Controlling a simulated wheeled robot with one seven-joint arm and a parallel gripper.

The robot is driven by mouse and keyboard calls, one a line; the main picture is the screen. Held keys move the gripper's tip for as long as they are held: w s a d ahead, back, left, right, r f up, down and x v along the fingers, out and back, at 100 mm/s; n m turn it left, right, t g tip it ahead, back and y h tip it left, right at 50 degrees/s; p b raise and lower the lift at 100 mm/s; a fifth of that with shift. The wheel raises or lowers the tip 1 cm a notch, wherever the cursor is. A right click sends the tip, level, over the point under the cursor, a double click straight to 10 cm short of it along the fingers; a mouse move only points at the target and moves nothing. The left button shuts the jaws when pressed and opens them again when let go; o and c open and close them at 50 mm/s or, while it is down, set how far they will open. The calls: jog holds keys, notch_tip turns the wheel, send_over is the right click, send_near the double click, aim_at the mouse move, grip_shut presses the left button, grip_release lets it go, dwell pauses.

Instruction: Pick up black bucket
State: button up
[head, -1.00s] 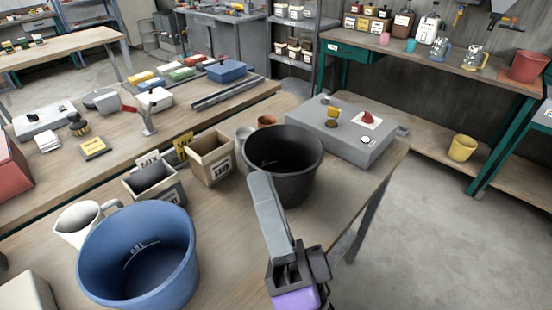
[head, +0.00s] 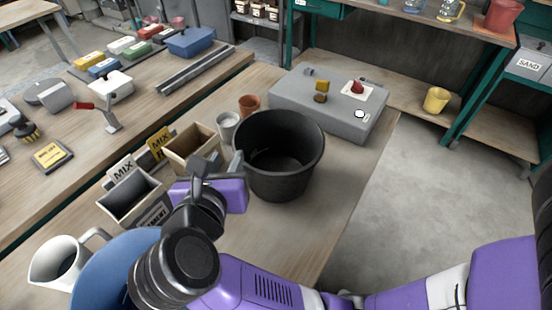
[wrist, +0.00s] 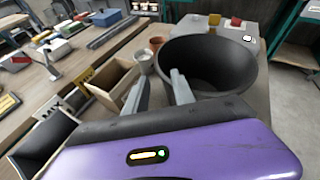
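The black bucket (head: 290,182) stands upright on the near wooden table (head: 335,215), and it also shows in the wrist view (wrist: 215,65). It looks empty. My gripper (head: 218,163) is just left of the bucket, with its purple body over the table. In the wrist view my gripper (wrist: 158,88) has its two grey fingers apart with nothing held between them. The right finger overlaps the bucket's near left side; I cannot tell whether it touches the wall or reaches over the rim.
A wooden box (head: 190,152), a white cup (head: 228,128) and a brown pot (head: 249,105) stand left of the bucket. A grey slab (head: 300,98) lies behind it. A blue bucket (head: 95,270) is partly hidden by my arm. The table right of the bucket is bare.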

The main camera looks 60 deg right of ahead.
aim_at(236, 146)
jog(key=x, duration=1)
jog(key=shift+w+d+f, duration=0.1)
jog(key=shift+d+f, duration=0.1)
jog(key=shift+d, duration=0.1)
grip_shut()
jog(key=shift+f, duration=0.1)
dwell(0.9)
